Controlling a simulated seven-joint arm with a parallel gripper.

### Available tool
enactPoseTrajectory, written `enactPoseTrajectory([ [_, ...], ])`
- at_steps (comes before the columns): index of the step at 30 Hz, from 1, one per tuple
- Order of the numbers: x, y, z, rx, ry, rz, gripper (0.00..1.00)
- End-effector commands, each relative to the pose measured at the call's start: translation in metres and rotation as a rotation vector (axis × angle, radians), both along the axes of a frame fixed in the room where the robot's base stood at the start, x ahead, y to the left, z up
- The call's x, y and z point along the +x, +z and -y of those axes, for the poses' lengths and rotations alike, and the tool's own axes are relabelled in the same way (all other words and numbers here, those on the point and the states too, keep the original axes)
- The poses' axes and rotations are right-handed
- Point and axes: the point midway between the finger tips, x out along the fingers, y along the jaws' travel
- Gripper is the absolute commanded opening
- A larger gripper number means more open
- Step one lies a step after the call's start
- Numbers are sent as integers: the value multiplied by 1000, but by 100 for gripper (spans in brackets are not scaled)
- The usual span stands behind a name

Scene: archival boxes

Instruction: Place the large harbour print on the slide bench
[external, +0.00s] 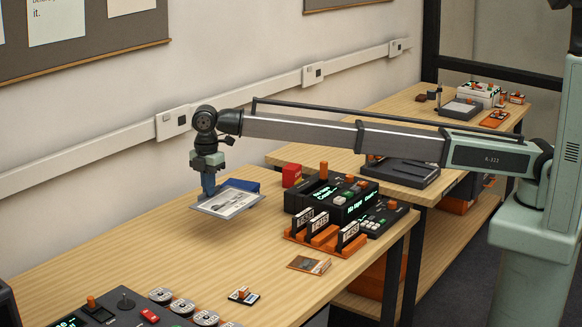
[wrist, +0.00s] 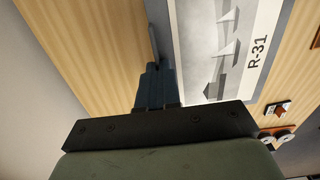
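The large harbour print (external: 228,201) is a grey-bordered sheet with sailing boats and the label R-31, seen close in the wrist view (wrist: 228,50). My gripper (external: 209,190) is shut on one edge of it and holds it nearly flat, a little tilted, apparently above the front wooden bench (external: 120,250). In the wrist view my gripper's dark fingers (wrist: 154,70) meet the print's left edge. No label shows which bench is the slide bench. A second wooden bench (external: 380,108) stands behind to the right.
A blue object (external: 243,186) lies behind the print. A red container (external: 291,176), a dark console (external: 330,193) and an orange rack (external: 325,236) of labelled cards stand right of it. Several round reels (external: 182,306) sit at the front.

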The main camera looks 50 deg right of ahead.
Motion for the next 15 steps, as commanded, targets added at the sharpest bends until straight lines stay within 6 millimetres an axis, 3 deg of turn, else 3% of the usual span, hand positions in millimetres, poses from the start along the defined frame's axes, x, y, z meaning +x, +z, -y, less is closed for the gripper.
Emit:
enactPoseTrajectory([
  [1,15,0,21,0,-25,0,0],
  [6,56,1,84,1,-99,1,0],
  [15,115,2,202,1,-229,2,0],
])
